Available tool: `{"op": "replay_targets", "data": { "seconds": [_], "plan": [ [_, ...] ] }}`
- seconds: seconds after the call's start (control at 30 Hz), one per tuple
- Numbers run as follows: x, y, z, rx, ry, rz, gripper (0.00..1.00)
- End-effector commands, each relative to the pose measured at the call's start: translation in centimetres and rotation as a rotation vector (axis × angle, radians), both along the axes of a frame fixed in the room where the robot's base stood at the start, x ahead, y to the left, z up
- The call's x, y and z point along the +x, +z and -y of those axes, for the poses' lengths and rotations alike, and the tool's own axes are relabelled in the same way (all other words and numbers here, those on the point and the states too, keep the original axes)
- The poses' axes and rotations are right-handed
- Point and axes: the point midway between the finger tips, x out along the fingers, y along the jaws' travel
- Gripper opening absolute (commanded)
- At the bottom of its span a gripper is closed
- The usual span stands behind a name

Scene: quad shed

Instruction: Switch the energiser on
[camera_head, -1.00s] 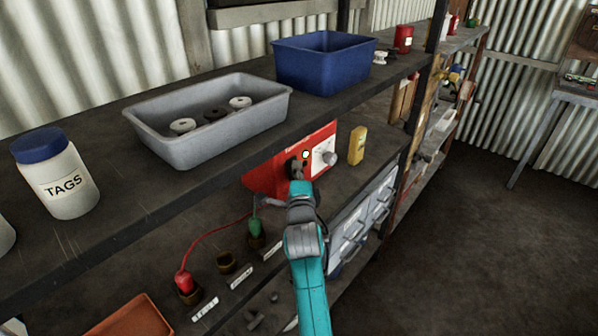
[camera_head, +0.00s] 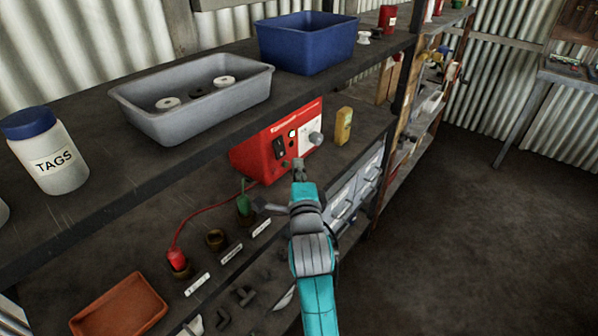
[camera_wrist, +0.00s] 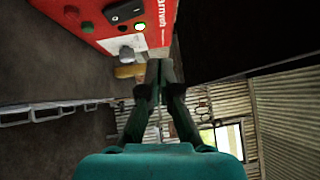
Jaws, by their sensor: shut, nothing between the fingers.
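The energiser is a red box (camera_head: 256,158) on the lower shelf, with a black rocker switch (camera_head: 279,148), a small round lamp (camera_head: 293,133) and a grey knob (camera_head: 315,138) on its face. My gripper (camera_head: 298,163) is shut and empty, just in front of and below the face, apart from the rocker. Its fingertips (camera_wrist: 160,64) meet in the wrist view. I cannot tell the rocker's position for sure.
A yellow block (camera_head: 343,126) stands right of the energiser. Red (camera_head: 176,260) and green (camera_head: 244,205) plugs with leads sit at the shelf front. The upper shelf holds a grey tray (camera_head: 190,125) and blue bin (camera_head: 307,58). Open floor (camera_head: 470,220) lies to the right.

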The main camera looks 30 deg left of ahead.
Motion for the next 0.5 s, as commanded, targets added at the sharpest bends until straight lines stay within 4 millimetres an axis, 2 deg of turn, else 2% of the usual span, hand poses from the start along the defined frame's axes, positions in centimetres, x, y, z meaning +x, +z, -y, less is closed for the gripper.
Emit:
{"op": "replay_targets", "data": {
  "seconds": [0.2, 0.5],
  "plan": [
    [-1.22, 0.2, 0.99, 0.0, 0.0, 0.0, 0.0],
    [-1.31, 0.27, 1.06, 0.0, 0.0, 0.0, 0.0]
  ]
}}
